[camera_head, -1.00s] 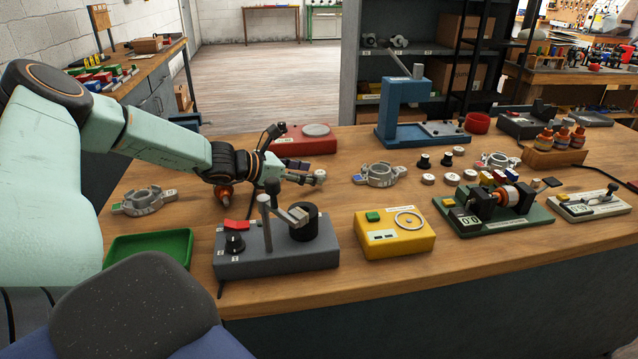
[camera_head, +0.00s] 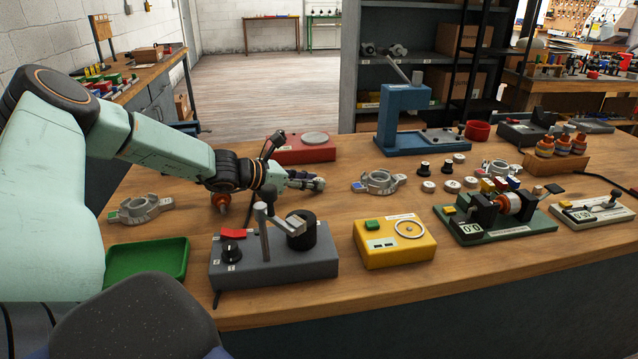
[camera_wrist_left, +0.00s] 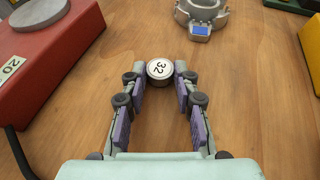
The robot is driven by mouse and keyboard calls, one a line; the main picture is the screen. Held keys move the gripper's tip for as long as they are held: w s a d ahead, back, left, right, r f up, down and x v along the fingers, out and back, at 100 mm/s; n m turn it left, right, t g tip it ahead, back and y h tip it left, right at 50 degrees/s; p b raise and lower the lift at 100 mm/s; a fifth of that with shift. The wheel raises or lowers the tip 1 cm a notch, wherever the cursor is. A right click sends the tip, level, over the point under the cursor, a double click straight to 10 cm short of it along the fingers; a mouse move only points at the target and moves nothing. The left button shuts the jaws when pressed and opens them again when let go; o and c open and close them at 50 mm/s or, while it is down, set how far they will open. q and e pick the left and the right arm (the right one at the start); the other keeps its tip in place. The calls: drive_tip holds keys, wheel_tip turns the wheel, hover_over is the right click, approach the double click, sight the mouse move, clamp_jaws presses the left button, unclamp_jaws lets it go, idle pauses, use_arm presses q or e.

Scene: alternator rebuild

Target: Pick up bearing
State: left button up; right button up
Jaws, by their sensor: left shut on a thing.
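The bearing (camera_wrist_left: 159,70) is a small round piece with a white top marked 32, seen in the left wrist view. It sits between the fingertips of my left gripper (camera_wrist_left: 160,80), which is shut on it, with a pad on each side. In the head view my left gripper (camera_head: 309,181) is low over the bench behind the grey device, and the bearing is hard to make out at its tips. I cannot tell whether the bearing touches the bench. Similar white-topped round pieces (camera_head: 428,186) stand to the right. My right gripper is not in view.
A red box with a grey disc (camera_head: 303,151) stands behind the gripper. A grey lever device (camera_head: 275,262) and a yellow box (camera_head: 394,247) stand in front. A metal housing (camera_head: 378,183) lies to the right. A green tray (camera_head: 147,259) is at the front left.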

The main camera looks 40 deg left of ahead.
use_arm(q)
drive_tip(key=shift+c, duration=0.8)
drive_tip(key=shift+w+a+f, duration=0.1)
clamp_jaws()
